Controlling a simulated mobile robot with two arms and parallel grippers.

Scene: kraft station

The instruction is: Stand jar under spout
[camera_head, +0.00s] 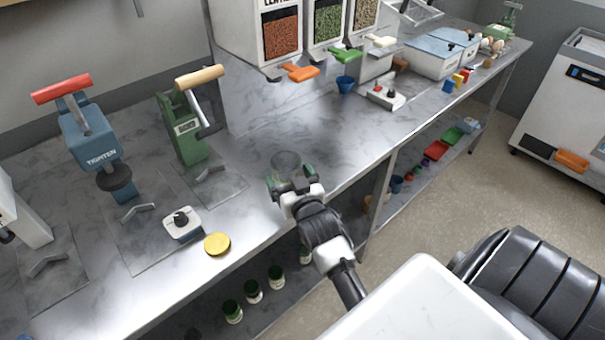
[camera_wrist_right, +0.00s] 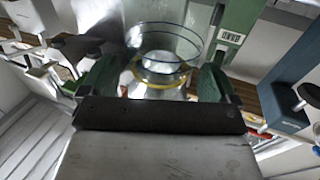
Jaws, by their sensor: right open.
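A clear glass jar (camera_head: 286,163) stands on the steel counter near its front edge, in the middle of the head view. My right gripper (camera_head: 291,184) is open at the jar's near side. In the right wrist view, the jar (camera_wrist_right: 160,55) shows between and beyond the green fingers of the gripper (camera_wrist_right: 158,82), with its round rim visible; contact cannot be told. Three dispensers at the back have an orange spout lever (camera_head: 300,73), a green one (camera_head: 345,54) and a white one (camera_head: 381,41). My left gripper is not in view.
A blue cup (camera_head: 345,83) and a control box (camera_head: 384,95) stand near the dispensers. A green press (camera_head: 186,128), a blue tightening press (camera_head: 90,137), a knob box (camera_head: 182,223) and a yellow lid (camera_head: 217,244) are at left. The counter between jar and dispensers is clear.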

